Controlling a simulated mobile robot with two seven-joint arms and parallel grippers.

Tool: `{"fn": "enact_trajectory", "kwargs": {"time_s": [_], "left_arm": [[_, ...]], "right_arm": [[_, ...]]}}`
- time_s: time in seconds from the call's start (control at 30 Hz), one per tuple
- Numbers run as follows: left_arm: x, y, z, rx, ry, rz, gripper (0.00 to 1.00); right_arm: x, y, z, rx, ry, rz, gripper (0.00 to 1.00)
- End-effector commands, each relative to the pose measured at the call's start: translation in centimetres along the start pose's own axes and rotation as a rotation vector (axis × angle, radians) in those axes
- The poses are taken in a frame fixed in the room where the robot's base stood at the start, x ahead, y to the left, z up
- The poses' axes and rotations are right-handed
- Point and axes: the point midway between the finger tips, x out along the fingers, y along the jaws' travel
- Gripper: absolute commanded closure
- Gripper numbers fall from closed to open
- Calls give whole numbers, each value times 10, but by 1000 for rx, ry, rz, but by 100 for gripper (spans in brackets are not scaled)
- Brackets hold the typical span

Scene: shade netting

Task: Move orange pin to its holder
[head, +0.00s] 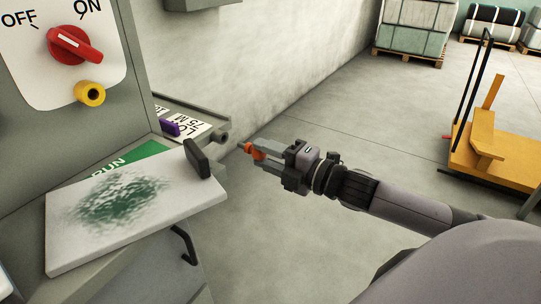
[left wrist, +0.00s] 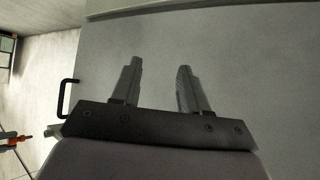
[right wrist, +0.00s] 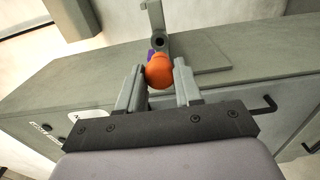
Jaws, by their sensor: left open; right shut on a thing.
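The orange pin (head: 254,152) has a rounded orange head and is held between the fingertips of my right gripper (head: 262,154). Its head also shows in the right wrist view (right wrist: 159,71), between the two fingers. The gripper is in the air, to the right of the machine's shelf. A grey bracket with a dark round hole (right wrist: 160,41) stands just beyond the pin in the right wrist view; I cannot tell for sure that it is the holder. The pin is apart from it in the head view. My left gripper (left wrist: 160,68) is open and empty before a plain grey surface.
A purple piece (head: 170,128) lies by the printed labels on the shelf. An orange trolley (head: 495,160) stands right.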

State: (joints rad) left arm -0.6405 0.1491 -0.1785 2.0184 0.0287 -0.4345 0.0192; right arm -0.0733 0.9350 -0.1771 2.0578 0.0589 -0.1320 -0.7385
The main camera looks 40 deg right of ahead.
Motion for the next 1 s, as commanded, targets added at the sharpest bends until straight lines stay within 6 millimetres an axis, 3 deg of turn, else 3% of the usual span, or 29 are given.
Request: {"fn": "enact_trajectory", "kwargs": {"time_s": [0.4,1.0], "left_arm": [[-3,0,-4,1,3,-1,56],[-5,-1,-7,1,2,-2,56]], "right_arm": [[30,1,0,0,0,1,100],[36,1,0,0,0,0,100]]}}
